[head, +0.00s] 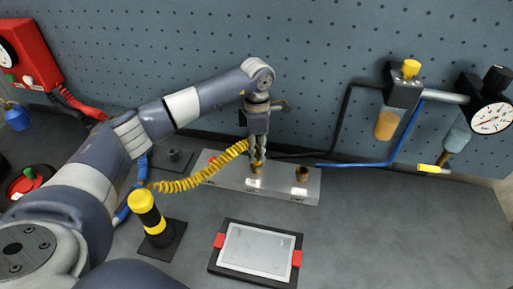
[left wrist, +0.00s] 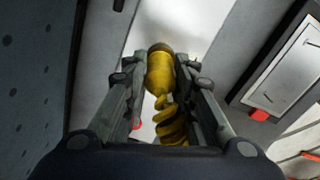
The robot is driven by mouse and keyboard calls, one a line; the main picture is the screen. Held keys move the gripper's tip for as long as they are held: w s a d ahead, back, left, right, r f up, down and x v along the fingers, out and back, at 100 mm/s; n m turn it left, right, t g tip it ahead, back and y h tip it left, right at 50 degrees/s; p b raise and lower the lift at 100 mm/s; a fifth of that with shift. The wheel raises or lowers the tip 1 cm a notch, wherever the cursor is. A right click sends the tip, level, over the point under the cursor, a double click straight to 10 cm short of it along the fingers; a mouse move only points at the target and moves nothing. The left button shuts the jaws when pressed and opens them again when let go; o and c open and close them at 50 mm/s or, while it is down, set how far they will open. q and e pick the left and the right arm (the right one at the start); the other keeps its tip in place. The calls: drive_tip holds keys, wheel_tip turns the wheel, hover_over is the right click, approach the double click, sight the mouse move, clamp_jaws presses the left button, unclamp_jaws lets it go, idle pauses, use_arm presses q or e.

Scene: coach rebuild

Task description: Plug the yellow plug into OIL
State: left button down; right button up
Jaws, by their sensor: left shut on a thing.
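My left gripper (head: 258,158) points down over the middle of the pale metal socket block (head: 225,178), shut on the yellow plug (head: 257,166). In the left wrist view, the plug (left wrist: 160,72) lies between both fingers, with its coiled yellow cord (left wrist: 170,122) trailing back. The plug's tip is at or just above the middle brass socket; I cannot tell whether it is inserted. An open brass socket (head: 302,174) stands to the right. The labels on the block are too small to read. My right gripper is out of view.
A blue hose (head: 385,158) and black pipe run behind right. The pegboard (head: 330,60) rises close behind. The bench's right side is clear.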

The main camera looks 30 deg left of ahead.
use_arm(q)
drive_tip(key=c, duration=1.2)
unclamp_jaws()
drive_tip(key=shift+s+r, duration=0.1)
drive_tip(key=shift+r, duration=0.05)
drive_tip(key=shift+c, duration=0.2)
wheel_tip(320, 180, up, 12)
